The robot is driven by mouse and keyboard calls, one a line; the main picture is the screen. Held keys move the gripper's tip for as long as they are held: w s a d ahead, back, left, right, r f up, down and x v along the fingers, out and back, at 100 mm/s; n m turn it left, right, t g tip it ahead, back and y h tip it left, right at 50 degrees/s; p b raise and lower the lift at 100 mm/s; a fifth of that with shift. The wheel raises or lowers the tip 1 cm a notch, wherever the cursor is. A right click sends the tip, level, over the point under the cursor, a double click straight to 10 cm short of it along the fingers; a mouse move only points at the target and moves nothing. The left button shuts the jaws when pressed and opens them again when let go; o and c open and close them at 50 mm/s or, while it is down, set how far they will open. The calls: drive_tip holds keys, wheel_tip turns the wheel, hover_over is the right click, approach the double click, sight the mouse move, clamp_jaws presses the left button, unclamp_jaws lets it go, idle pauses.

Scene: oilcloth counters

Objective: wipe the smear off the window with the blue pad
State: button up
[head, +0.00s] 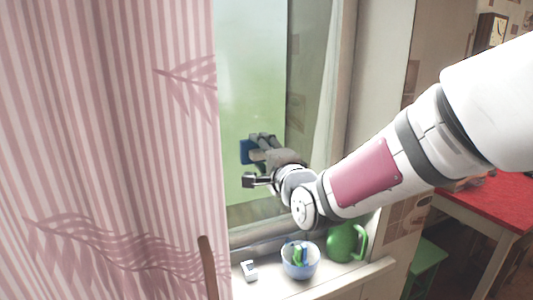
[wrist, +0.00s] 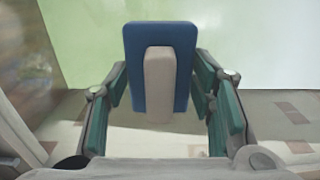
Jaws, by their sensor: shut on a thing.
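The blue pad (head: 246,151) is at the window glass (head: 248,75), in the lower middle of the pane. In the wrist view the pad (wrist: 132,60) stands upright with its pale handle (wrist: 159,85) facing me. My gripper (head: 263,147) is shut on the pad's handle, its teal-lined fingers on either side in the wrist view (wrist: 160,78). Whether the pad touches the glass I cannot tell. I cannot make out a distinct smear; the glass looks hazy pale green, and part of it is hidden behind the pad and my arm.
A pink striped curtain (head: 110,130) hangs at the left, close to the gripper. On the sill (head: 345,280) below stand a blue-and-white cup (head: 300,267) with something green in it, a green jug (head: 342,242) and a small white object (head: 249,271). A red table (head: 497,200) is at right.

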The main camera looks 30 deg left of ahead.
drive_tip(key=shift+s+a+r, duration=0.1)
drive_tip(key=shift+s+a, duration=0.15)
drive_tip(key=shift+v, duration=2.95)
drive_tip(key=shift+w+d, duration=0.15)
drive_tip(key=shift+d, duration=0.05)
drive_tip(key=v, duration=0.3)
drive_tip(key=shift+p, duration=0.4)
